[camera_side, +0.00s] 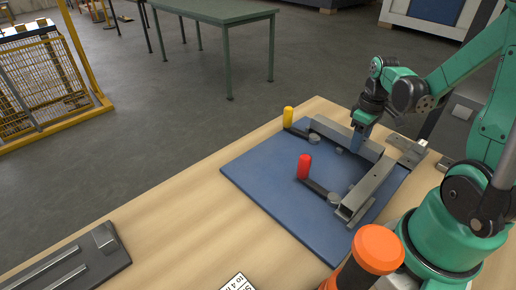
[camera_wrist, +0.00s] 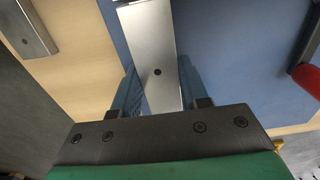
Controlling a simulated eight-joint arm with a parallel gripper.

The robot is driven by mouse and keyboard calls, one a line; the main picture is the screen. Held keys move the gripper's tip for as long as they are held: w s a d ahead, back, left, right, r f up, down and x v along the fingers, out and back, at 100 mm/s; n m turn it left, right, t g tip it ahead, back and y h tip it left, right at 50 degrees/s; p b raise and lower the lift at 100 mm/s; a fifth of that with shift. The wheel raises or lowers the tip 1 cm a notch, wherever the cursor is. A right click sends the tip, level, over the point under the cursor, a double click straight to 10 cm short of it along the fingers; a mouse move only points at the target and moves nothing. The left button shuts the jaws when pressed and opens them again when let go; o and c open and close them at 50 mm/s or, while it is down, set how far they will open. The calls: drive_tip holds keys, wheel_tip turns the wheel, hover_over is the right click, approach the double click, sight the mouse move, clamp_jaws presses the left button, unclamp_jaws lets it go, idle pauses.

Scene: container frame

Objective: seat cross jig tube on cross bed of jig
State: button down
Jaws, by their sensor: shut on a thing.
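The grey cross jig tube (camera_side: 330,131) lies across the far side of the jig in the side view. My gripper (camera_side: 356,146) comes down on it from above, its blue fingers at the tube's sides. In the wrist view the same tube (camera_wrist: 150,38) runs between the two fingers of my gripper (camera_wrist: 158,92), with a small dark hole in its top face. The jig's blue plate (camera_side: 262,172) lies under it. I cannot tell whether the tube touches its bed, as the fingers and tube hide the contact.
A second grey bar (camera_side: 368,188) stands along the jig's right side. A metal block (camera_side: 408,150) lies at the right.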

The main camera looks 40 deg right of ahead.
drive_tip(key=shift+f, duration=0.9)
idle(0.7)
drive_tip(key=shift+c, duration=1.8)
unclamp_jaws()
drive_tip(key=shift+o, duration=0.2)
drive_tip(key=o, duration=0.3)
drive_tip(key=shift+r, duration=3.5)
